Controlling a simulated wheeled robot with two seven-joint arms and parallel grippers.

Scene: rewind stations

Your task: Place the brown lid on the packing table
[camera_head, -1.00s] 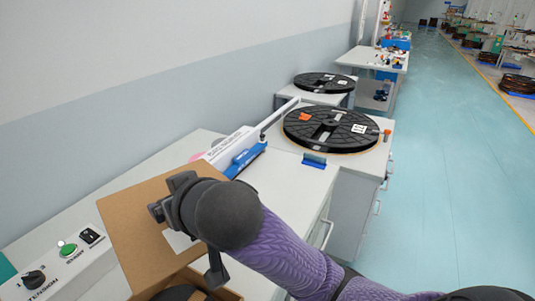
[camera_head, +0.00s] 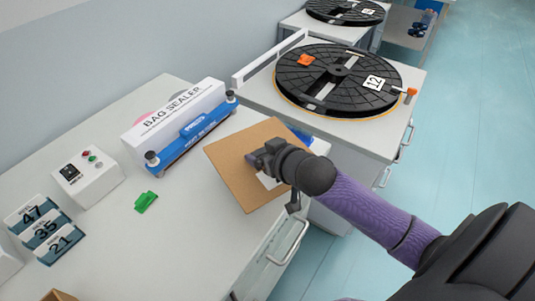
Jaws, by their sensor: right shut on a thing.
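The brown lid (camera_head: 232,168) is a flat cardboard square with a white label partly showing near its right side. My right gripper (camera_head: 257,159) is shut on the lid and holds it over the right front part of the packing table (camera_head: 190,225). I cannot tell whether the lid touches the table top. My right arm comes in from the right, and its wrist hides part of the lid. My left gripper does not show.
A bag sealer (camera_head: 180,122) stands at the table's back. A control box (camera_head: 88,178), numbered cards (camera_head: 45,228) and a green clip (camera_head: 146,201) are on the left. A black reel (camera_head: 340,78) lies on the right station. The table's front middle is clear.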

